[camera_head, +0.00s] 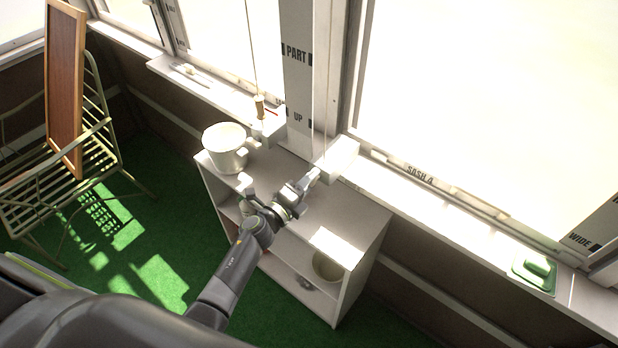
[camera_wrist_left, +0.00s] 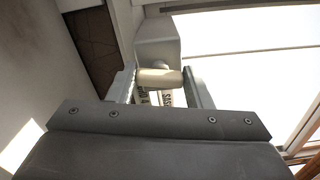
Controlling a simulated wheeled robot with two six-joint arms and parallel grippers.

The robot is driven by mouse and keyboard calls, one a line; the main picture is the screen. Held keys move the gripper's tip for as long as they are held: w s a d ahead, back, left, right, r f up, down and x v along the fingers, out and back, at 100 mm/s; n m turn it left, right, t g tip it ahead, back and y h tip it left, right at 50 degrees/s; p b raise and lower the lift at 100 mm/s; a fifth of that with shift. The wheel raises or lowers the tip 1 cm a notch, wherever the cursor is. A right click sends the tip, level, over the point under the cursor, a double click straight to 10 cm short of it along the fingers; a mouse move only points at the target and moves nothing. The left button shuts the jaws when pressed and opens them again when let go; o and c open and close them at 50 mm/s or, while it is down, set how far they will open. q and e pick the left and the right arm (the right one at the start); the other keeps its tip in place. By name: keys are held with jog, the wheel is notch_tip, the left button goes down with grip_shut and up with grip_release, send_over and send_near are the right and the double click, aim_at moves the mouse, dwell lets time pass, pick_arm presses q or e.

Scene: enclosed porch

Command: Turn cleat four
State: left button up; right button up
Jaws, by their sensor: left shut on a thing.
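A white block (camera_head: 340,154), which I take to be cleat four, sits on the window ledge by the post, left of the "SASH 4" label (camera_head: 419,174). In the left wrist view it shows as a pale block (camera_wrist_left: 158,42) with a short cream rounded bar (camera_wrist_left: 160,77) in front. My left gripper (camera_head: 314,174) reaches over the shelf top to this block. In the wrist view its fingers (camera_wrist_left: 163,88) stand on either side of the cream bar and are shut on it. The bar is hidden by the gripper in the head view. My right gripper is not in view.
A white shelf unit (camera_head: 360,232) stands below, with a white pot (camera_head: 228,148) on its top. A thin cord hangs beside the post (camera_head: 298,70). A wooden toggle (camera_head: 260,106) hangs farther left. A green dish (camera_head: 535,270) lies on the right ledge. A metal chair (camera_head: 95,150) stands left.

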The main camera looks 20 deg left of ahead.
pick_arm(q)
jog(key=shift+n+p, duration=0.45)
jog(key=shift+n, duration=0.65)
jog(key=shift+f, duration=0.1)
jog(key=o, duration=1)
jog(key=b+v, duration=0.2)
jog(key=v, duration=1.5)
jog(key=shift+s+a, duration=0.1)
jog(key=shift+s, duration=0.15)
